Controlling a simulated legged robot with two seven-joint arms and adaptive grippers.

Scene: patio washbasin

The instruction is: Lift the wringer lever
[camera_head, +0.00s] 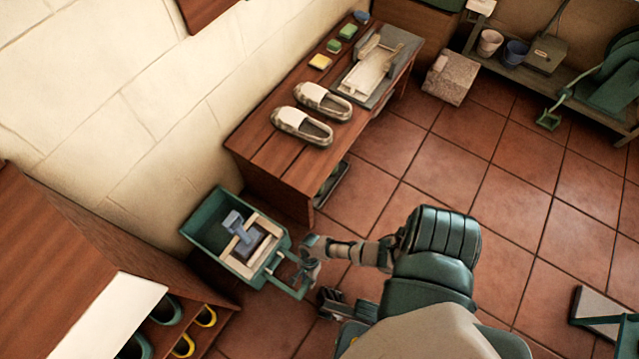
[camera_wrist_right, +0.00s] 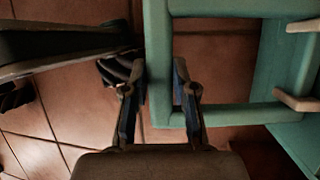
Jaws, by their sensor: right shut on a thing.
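The green mop bucket (camera_head: 205,222) stands on the tiles between the wooden bench and the shelf unit. A blue-grey part and a pale frame sit in its top. The wringer lever (camera_head: 298,291) is a green loop at the bucket's right side; it fills the upper right of the wrist view (camera_wrist_right: 158,45). My right gripper (camera_head: 310,262) is shut on the lever. In the wrist view its fingers (camera_wrist_right: 158,88) stand on both sides of the green bar. A dark gripper, seemingly my left (camera_head: 328,300), is just below, apart from the lever; its jaws are unclear.
The wooden bench (camera_head: 262,140) holds two slippers (camera_head: 302,127) and a washboard-like tray (camera_head: 370,75). The shelf unit (camera_head: 60,250) with boots is at the lower left. A stone block (camera_head: 450,78) and pots (camera_head: 490,42) are at the back.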

